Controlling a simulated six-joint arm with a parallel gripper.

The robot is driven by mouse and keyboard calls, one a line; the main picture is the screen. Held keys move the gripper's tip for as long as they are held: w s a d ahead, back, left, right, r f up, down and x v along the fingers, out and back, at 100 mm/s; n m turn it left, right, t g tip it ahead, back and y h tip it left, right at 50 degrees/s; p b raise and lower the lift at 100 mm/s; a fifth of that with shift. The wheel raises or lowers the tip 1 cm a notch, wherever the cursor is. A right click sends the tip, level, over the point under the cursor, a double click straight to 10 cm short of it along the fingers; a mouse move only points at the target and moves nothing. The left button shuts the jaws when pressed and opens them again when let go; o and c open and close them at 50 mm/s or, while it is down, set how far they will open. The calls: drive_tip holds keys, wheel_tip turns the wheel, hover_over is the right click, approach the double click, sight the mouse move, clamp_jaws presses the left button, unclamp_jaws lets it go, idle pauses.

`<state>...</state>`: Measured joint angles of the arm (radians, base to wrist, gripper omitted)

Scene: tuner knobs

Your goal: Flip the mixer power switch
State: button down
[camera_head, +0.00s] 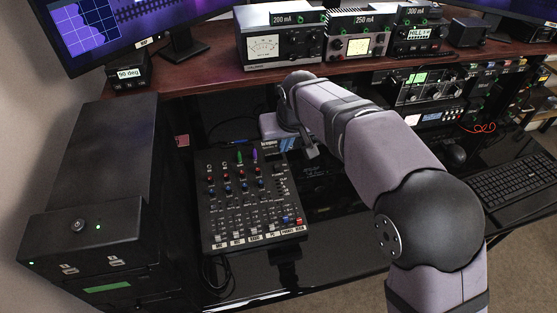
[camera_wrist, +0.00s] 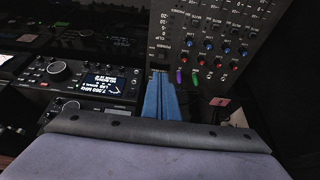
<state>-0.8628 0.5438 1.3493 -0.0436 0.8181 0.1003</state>
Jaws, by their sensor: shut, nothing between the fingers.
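The mixer (camera_head: 246,195) is a black panel with rows of coloured knobs and faders, lying on the glossy desk. In the wrist view the mixer (camera_wrist: 215,40) fills the upper right. The small power label area (camera_wrist: 161,48) is at the mixer's edge, just beyond my fingertips. The switch itself is too dark and small for me to tell its position. My gripper (camera_wrist: 160,73) has blue fingers that are together and empty. In the head view my gripper (camera_head: 288,142) is at the mixer's far right corner. I cannot tell whether the fingertips touch it.
Green and purple knobs (camera_wrist: 187,76) stand right of my fingers. A radio with a lit display (camera_wrist: 98,83) is close on the left. A black computer tower (camera_head: 85,235) stands left of the mixer. A wooden shelf (camera_head: 200,70) with meters overhangs behind. A keyboard (camera_head: 515,185) lies at right.

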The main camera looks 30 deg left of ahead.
sight(278, 164)
drive_tip(key=shift+f, duration=0.15)
drive_tip(key=p+x, duration=0.3)
drive_tip(key=x, duration=1)
drive_tip(key=shift+d, duration=0.1)
drive_tip(key=shift+w+f, duration=0.1)
drive_tip(key=shift+f, duration=0.25)
